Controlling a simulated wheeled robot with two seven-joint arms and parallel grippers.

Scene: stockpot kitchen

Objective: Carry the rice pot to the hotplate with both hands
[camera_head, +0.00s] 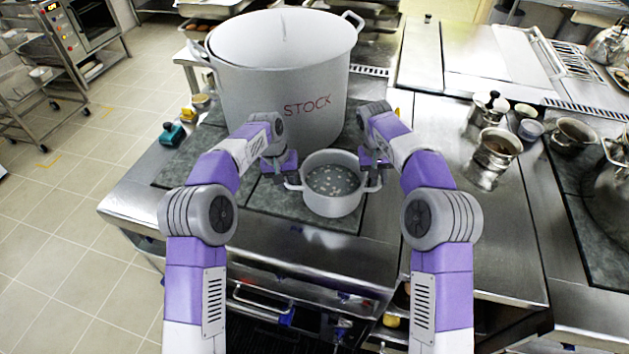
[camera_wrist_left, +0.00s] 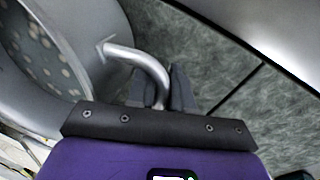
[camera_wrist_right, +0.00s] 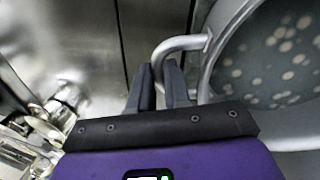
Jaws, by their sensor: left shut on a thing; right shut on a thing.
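The rice pot (camera_head: 332,199) is a small grey metal pot holding dark liquid with pale bits. It is in front of the big stockpot, over the dark hotplate surface (camera_head: 270,196); I cannot tell whether its base touches it. My left gripper (camera_head: 288,180) is shut on the pot's left handle, which also shows in the left wrist view (camera_wrist_left: 140,60). My right gripper (camera_head: 376,178) is shut on the right handle, seen too in the right wrist view (camera_wrist_right: 180,44). The pot looks level.
A large stockpot (camera_head: 262,95) marked STOCK stands right behind the rice pot. A teal item (camera_head: 172,134) sits at the left counter edge. Metal pots (camera_head: 494,148) stand on the right counter (camera_head: 450,130). The steel front strip (camera_head: 300,245) is clear.

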